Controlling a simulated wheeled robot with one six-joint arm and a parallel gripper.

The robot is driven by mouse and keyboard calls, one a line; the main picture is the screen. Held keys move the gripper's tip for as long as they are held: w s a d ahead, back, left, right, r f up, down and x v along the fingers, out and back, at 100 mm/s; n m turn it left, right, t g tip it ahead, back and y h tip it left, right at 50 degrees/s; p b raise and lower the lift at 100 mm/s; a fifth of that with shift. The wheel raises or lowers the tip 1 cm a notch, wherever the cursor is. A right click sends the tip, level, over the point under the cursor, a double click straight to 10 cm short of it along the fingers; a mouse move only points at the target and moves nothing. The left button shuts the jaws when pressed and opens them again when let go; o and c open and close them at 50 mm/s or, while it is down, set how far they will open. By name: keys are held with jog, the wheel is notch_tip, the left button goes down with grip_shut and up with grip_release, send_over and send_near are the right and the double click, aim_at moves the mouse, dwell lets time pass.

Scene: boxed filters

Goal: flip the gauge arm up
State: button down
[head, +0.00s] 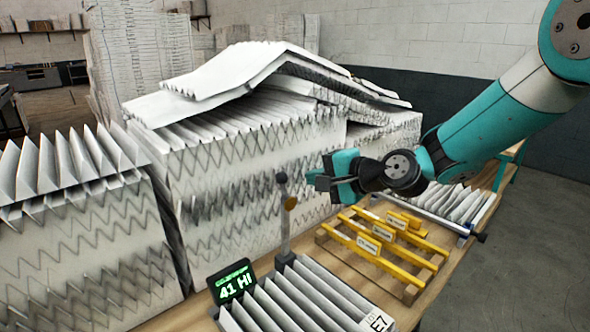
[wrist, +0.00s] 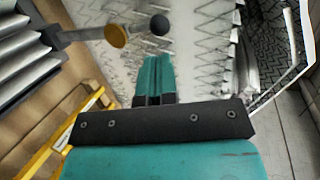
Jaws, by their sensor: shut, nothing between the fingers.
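The gauge arm (head: 285,225) is a thin grey bar that stands nearly upright in the head view, beside a pleated filter. It has a dark ball at its top and a brass disc (head: 290,203) just below. In the wrist view the grey bar (wrist: 83,34), brass disc (wrist: 116,36) and dark ball (wrist: 159,25) lie ahead of my fingertips. My gripper (head: 314,180) is shut and empty, just right of the ball in the head view. The wrist view shows its teal fingers (wrist: 155,68) together, with a visible gap to the ball.
A small display (head: 232,282) reads "41 HI" in green. A pleated filter (head: 300,300) labelled E7 lies at the front. Yellow bars (head: 368,244) rest on a wooden pallet to the right. Tall filter stacks (head: 240,160) stand close behind the arm. Another filter lies beyond the bars.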

aim_at(283, 173)
jog(key=p+x, duration=0.2)
jog(key=x, duration=0.2)
jog(key=shift+w+a+r, duration=0.1)
jog(key=shift+w+a, duration=0.05)
jog(key=shift+a, duration=0.15)
jog(key=shift+x, duration=0.75)
jog(key=shift+p, duration=0.4)
jog(key=shift+w+a+r+p, duration=0.15)
jog(key=shift+w+a+p, duration=0.15)
jog(key=shift+p, duration=0.15)
jog(key=shift+w+a+f+g, duration=0.3)
jog(key=shift+w+a+g, duration=0.1)
jog(key=shift+w+a, duration=0.35)
jog(key=shift+w+d+r+h, duration=0.15)
jog(key=shift+w+d+h, duration=0.1)
jog(key=shift+h, duration=0.15)
